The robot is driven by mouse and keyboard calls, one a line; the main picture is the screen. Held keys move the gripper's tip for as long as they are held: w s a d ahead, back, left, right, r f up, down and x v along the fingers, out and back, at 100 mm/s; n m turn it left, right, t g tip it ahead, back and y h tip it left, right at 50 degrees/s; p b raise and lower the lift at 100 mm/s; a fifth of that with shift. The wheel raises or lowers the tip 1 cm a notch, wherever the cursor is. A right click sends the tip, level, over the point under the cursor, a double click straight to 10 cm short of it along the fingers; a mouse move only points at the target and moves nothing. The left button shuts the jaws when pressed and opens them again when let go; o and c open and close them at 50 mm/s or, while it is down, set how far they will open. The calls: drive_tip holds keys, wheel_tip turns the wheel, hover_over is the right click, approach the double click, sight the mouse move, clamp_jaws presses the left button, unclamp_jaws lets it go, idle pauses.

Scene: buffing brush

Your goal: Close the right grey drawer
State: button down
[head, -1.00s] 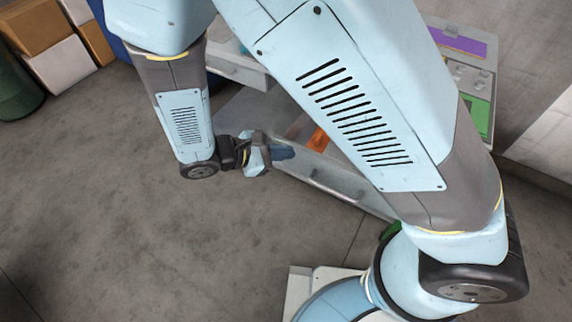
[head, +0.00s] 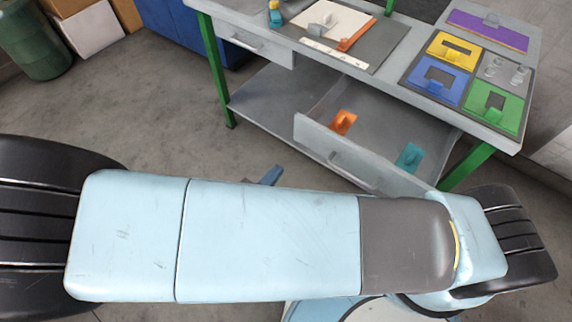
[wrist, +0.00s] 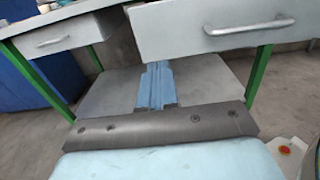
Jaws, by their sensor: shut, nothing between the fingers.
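The right grey drawer (head: 345,160) is pulled well out from the workbench. An orange block (head: 342,122) and a teal block (head: 410,157) lie inside it. In the wrist view, its front (wrist: 200,28) and metal handle (wrist: 250,27) fill the upper right. My gripper's blue fingers (wrist: 157,85) are together and empty, seen left of and lower in the picture than the handle. In the head view, my arm hides most of the gripper; only a blue fingertip (head: 271,176) shows, left of the drawer front and apart from it.
The left drawer (head: 245,41) looks shut. The benchtop (head: 400,45) carries coloured plates and a grey mat. Green legs (head: 213,70) and a low shelf (wrist: 95,98) stand under it. A green bin (head: 35,40) and boxes are at far left. Floor left of the bench is clear.

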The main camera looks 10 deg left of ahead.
sight(308, 136)
drive_tip(key=x, duration=1.2)
drive_tip(key=shift+w+d, duration=0.2)
drive_tip(key=shift+w, duration=0.1)
